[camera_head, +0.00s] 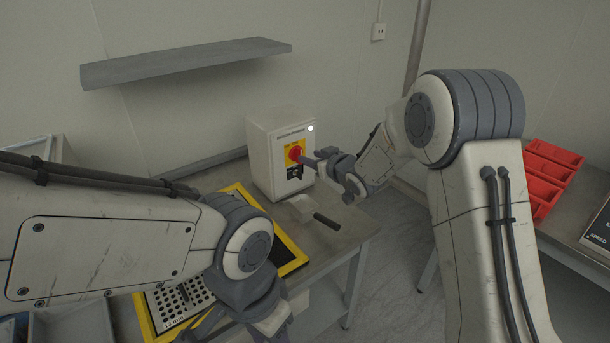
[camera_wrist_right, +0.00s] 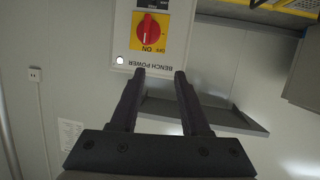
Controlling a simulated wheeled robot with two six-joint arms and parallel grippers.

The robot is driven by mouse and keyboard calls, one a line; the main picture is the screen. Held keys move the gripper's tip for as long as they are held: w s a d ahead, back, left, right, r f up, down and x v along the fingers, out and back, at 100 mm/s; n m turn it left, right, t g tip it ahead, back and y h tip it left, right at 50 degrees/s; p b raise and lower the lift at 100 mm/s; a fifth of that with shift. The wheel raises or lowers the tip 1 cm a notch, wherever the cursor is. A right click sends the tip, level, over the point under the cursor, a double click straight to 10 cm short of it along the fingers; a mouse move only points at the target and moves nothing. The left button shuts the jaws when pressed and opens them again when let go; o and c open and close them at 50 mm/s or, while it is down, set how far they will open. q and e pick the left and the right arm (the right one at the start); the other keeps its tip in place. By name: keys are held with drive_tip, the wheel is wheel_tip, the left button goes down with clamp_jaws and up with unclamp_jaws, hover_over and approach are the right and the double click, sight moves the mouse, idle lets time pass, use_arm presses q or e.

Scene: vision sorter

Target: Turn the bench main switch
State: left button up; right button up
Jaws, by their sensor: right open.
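The main switch is a red rotary knob (camera_head: 295,153) on a yellow plate, on the front of a white box (camera_head: 267,135) standing on the bench. In the right wrist view the knob (camera_wrist_right: 148,29) appears upside down, its handle roughly upright in the picture beside the ON label. My right gripper (camera_head: 309,162) is open just in front of the box, near the knob. In the wrist view its two empty fingers (camera_wrist_right: 159,73) are apart, their tips below the yellow plate; contact is not visible. My left gripper (camera_head: 268,325) is at the bottom edge, its fingers not clearly shown.
A white indicator light (camera_head: 310,128) shines on the box. A tool with a dark handle (camera_head: 326,221) lies on the bench before it. A yellow-edged board (camera_head: 289,267) lies partly under my left arm. A shelf (camera_head: 190,61) hangs above; red bins (camera_head: 546,172) stand at right.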

sight(298, 155)
drive_tip(key=w+d+f+n+t+y+b, duration=0.1)
drive_tip(key=w+d+f+t+y+b, duration=0.1)
drive_tip(key=w+d+f+y+b, duration=0.35)
use_arm(q)
wheel_tip(298, 155, down, 4)
drive_tip(key=p, duration=0.3)
drive_tip(key=shift+f, duration=0.25)
use_arm(e)
drive_tip(key=w+a+f+h, duration=0.1)
drive_tip(key=w+a, duration=0.5)
drive_tip(key=a, duration=0.2)
drive_tip(key=shift+w+f, duration=0.15)
drive_tip(key=shift+w, duration=0.25)
drive_tip(key=shift+h, duration=0.25)
use_arm(q)
drive_tip(key=shift+a, duration=0.1)
use_arm(e)
drive_tip(key=shift+d, duration=0.1)
clamp_jaws()
